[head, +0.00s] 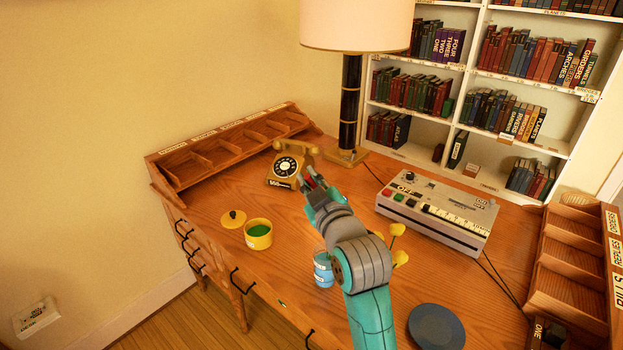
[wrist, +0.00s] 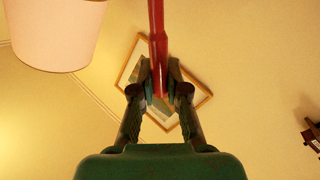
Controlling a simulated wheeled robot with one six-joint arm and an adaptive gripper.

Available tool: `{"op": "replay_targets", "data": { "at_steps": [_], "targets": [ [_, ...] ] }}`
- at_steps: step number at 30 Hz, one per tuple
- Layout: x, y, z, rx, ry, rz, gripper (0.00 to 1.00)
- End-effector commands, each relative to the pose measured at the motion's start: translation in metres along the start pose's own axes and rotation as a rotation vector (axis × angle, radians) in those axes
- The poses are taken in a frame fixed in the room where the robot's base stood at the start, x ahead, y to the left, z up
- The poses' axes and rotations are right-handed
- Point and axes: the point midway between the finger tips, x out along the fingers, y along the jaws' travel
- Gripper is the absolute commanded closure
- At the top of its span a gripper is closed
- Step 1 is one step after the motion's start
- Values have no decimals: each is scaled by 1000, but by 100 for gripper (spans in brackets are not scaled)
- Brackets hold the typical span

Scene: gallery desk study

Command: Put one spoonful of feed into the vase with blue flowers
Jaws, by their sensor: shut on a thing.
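My gripper (head: 311,183) is raised above the desk in front of the telephone. In the wrist view my gripper (wrist: 160,90) is shut on a thin red handle (wrist: 157,40). The handle's far end runs out of the top of that view, so I cannot see a spoon bowl. An open yellow pot (head: 258,242) with green feed (head: 258,231) inside stands on the desk, left of my arm. A blue vessel (head: 323,268) stands partly behind my arm. Yellow flowers (head: 397,230) show right of my arm; their base is hidden. I see no blue flowers.
A yellow lid (head: 233,219) lies beside the pot. A telephone (head: 287,168), a lamp (head: 350,100) and a grey console (head: 437,212) stand further back. A dark blue plate (head: 436,327) lies at the front right. Wooden racks (head: 573,260) edge the desk.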

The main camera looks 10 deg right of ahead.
Motion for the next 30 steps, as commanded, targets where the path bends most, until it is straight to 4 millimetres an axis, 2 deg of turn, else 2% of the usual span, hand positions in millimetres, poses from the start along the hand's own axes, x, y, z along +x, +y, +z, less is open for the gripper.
{"op": "replay_targets", "data": {
  "at_steps": [9,21,30],
  "targets": [
    [-1,-26,2,-228,13,-3,100],
    [-2,-29,3,-269,14,-1,100],
    [-3,-52,11,-489,26,-2,100]
  ]
}}
